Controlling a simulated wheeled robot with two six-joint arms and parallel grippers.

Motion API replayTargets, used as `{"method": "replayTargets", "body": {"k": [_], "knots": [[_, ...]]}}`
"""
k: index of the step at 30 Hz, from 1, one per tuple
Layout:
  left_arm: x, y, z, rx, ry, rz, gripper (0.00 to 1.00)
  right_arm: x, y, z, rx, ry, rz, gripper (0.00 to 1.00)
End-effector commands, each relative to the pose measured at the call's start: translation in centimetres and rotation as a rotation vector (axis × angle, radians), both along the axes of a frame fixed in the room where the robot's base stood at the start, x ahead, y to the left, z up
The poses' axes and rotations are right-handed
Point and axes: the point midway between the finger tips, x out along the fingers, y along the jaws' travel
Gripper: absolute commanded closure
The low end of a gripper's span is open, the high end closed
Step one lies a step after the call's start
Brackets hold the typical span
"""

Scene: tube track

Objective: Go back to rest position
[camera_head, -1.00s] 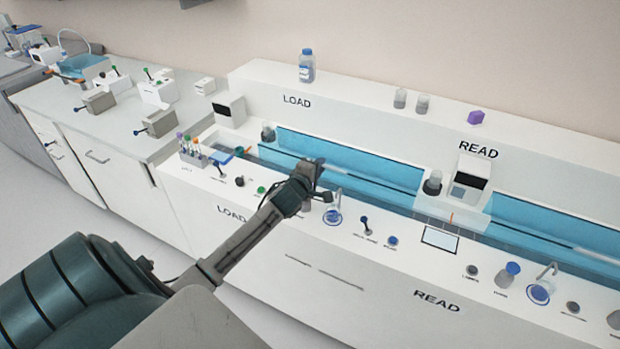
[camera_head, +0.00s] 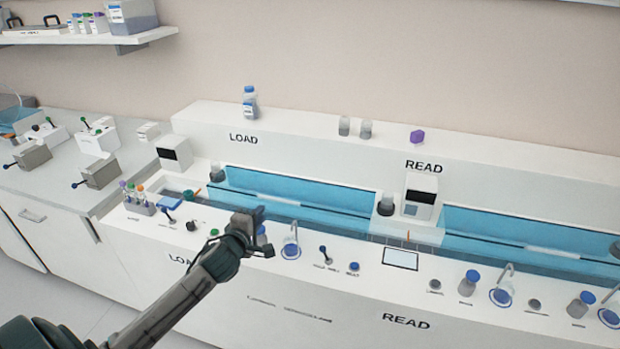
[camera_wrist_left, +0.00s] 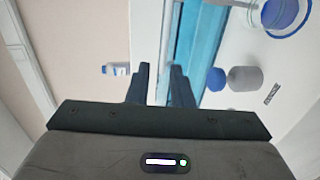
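My left arm comes in from the lower left in the head view. Its gripper (camera_head: 258,232) is over the front ledge of the white tube-track bench (camera_head: 300,300), near the LOAD end. In the left wrist view the two dark fingers (camera_wrist_left: 160,85) stand apart with nothing between them. My right gripper is not in view.
Blue-capped bottles, knobs and a small screen (camera_head: 401,258) line the front ledge. The blue track (camera_head: 300,193) runs behind them. A tube rack (camera_head: 138,203) stands at the left end. A wall shelf (camera_head: 90,37) is at upper left. Open room lies above the bench.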

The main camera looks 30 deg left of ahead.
Motion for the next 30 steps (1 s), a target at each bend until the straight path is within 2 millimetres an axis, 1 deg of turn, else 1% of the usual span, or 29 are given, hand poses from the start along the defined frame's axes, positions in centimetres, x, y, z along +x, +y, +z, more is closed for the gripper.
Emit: {"method": "replayTargets", "body": {"k": [5, 7, 11, 14, 16, 20, 23, 24, 30], "knots": [[-0.1, -0.1, -0.1, 0.003, 0.004, 0.0, 0.8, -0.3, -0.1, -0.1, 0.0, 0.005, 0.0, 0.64], [-0.5, -0.4, -0.5, 0.025, 0.022, -0.002, 0.8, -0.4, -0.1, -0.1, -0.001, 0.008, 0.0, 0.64], [-2.4, -1.7, -2.3, 0.139, 0.12, -0.011, 0.8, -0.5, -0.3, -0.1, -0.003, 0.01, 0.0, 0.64], [-4.9, -3.3, -4.4, 0.278, 0.248, -0.041, 0.8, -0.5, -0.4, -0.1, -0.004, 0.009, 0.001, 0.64], [-6.9, -4.5, -5.8, 0.382, 0.347, -0.079, 0.8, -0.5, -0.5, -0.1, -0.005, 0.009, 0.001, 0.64], [-10.8, -6.7, -8.0, 0.569, 0.529, -0.187, 0.8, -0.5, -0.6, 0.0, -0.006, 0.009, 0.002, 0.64], [-14.0, -8.4, -9.4, 0.706, 0.661, -0.301, 0.8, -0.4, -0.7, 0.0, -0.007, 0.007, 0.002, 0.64], [-15.4, -9.2, -9.8, 0.758, 0.71, -0.356, 0.8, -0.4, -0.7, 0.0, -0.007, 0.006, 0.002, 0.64], [-21.8, -12.5, -11.4, 0.992, 0.905, -0.669, 0.8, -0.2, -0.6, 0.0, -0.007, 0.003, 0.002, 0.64]]}}
